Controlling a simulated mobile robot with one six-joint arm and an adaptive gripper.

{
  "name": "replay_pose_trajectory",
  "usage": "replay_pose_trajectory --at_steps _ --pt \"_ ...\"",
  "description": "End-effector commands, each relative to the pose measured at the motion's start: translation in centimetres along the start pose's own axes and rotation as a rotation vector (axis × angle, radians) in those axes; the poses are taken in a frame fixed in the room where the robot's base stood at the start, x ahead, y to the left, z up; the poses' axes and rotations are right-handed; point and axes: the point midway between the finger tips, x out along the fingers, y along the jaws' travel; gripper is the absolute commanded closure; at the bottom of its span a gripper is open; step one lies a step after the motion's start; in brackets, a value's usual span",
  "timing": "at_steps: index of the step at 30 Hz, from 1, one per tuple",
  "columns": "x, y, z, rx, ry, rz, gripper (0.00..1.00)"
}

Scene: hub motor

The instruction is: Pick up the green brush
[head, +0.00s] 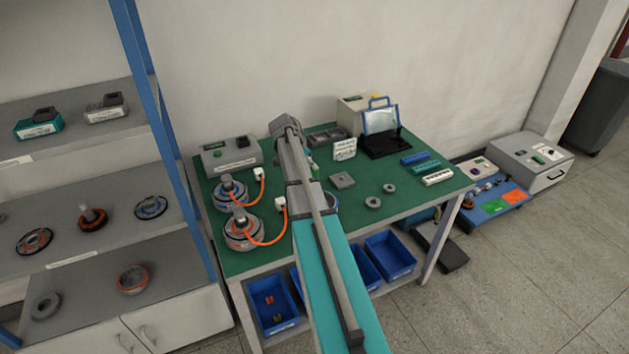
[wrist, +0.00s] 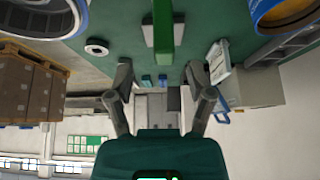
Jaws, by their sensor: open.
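A long green bar, the only thing here that looks like the green brush (wrist: 163,34), shows at the top centre of the wrist view. Its upper end is cut off by the frame and I cannot make out bristles. My gripper (wrist: 158,68) is open, with its fingers spread to either side of the bar's line and nothing between them. The bar's near end lies close to the fingertips, apart from both. In the head view my arm hides the gripper and most of the brush area of the green table (head: 410,207).
A grey square plate (head: 342,180) and grey rings (head: 373,202) lie right of my arm. A white sign (head: 344,149) and a black case (head: 385,143) stand behind. Motors with orange cables (head: 243,231) are at left.

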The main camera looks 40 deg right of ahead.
Motion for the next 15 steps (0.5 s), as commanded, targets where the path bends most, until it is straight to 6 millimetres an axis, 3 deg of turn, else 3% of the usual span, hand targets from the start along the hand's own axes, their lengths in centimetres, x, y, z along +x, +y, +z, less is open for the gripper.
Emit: replay_pose_trajectory --at_steps 15 --pt "3.5 -0.5 0.4 0.0 0.0 0.001 0.31"
